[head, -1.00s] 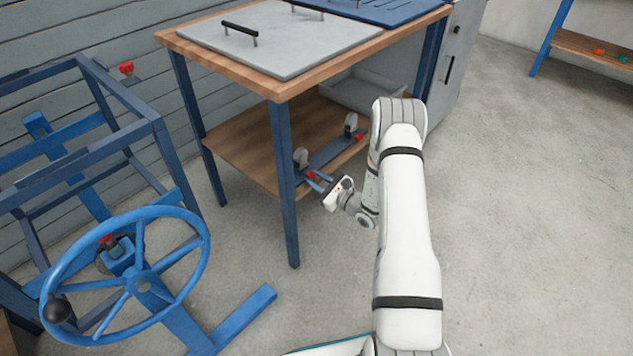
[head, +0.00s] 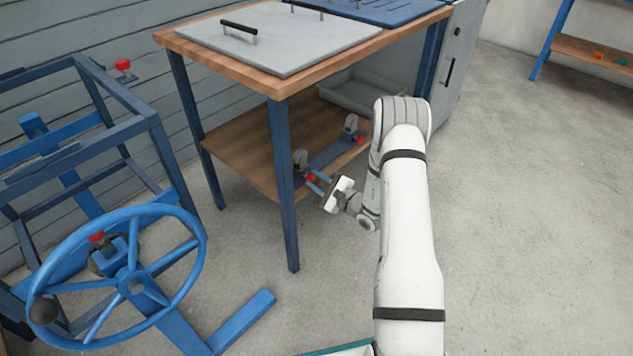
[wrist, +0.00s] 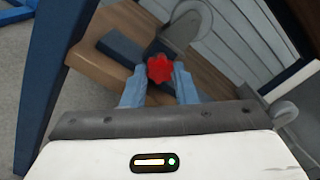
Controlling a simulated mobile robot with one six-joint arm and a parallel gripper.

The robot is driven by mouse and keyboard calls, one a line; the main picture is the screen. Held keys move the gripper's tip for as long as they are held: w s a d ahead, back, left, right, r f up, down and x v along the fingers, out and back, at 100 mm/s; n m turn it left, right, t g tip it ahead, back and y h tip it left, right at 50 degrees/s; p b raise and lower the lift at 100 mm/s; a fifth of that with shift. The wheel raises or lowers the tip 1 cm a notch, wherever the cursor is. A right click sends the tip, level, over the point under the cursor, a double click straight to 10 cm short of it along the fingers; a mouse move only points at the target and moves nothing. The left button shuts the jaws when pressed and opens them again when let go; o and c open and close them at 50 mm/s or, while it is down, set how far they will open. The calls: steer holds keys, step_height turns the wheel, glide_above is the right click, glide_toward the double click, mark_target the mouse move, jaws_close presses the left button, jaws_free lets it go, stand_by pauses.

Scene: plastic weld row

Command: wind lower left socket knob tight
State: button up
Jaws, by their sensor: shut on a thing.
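The lower left socket knob is a small red lobed knob (head: 311,177) at the front of the blue-grey bar (head: 330,153) on the table's lower shelf. In the wrist view the red knob (wrist: 160,68) sits between the blue fingertips of my gripper (wrist: 160,82). My gripper (head: 318,183) is shut on it, reaching in from the right. A grey rounded socket (wrist: 186,22) stands just behind the knob in the wrist view. A second red knob (head: 361,139) is at the right end of the bar, beside another grey socket (head: 351,123).
The wooden lower shelf (head: 240,150) has a grey tray (head: 360,92) at the back. A dark blue table leg (head: 284,190) stands just left of my gripper. A blue handwheel (head: 120,275) and frame stand at the left. The floor on the right is clear.

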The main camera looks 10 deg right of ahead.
steer(key=o, duration=1)
steer(key=shift+s, duration=0.1)
steer(key=shift+a, duration=0.1)
steer(key=m+p, duration=0.2)
steer(key=shift+m, duration=0.4)
steer(key=m+p, duration=0.2)
steer(key=m, duration=0.2)
steer(key=shift+r+m, duration=0.1)
steer(key=shift+m, duration=0.2)
steer(key=p+v, duration=0.2)
steer(key=v, duration=0.6)
steer(key=s+a+r+n+g+y+b, duration=0.3)
steer(key=s+a+r+n+g+y, duration=0.2)
steer(key=a+r+n+g, duration=0.4)
steer(key=s+a+r+n+g+h+b, duration=0.1)
steer(key=s+a+r+n+g+h, duration=0.1)
steer(key=s, duration=0.4)
steer(key=s+a+r+n+g+h+b, duration=0.1)
steer(key=s+a+r+n+g+h, duration=0.1)
steer(key=s+a+r+n+g, duration=0.1)
steer(key=shift+s+a+r+n+g, duration=0.25)
steer(key=shift+s+r+n+g, duration=0.35)
steer(key=shift+s+n+g, duration=0.8)
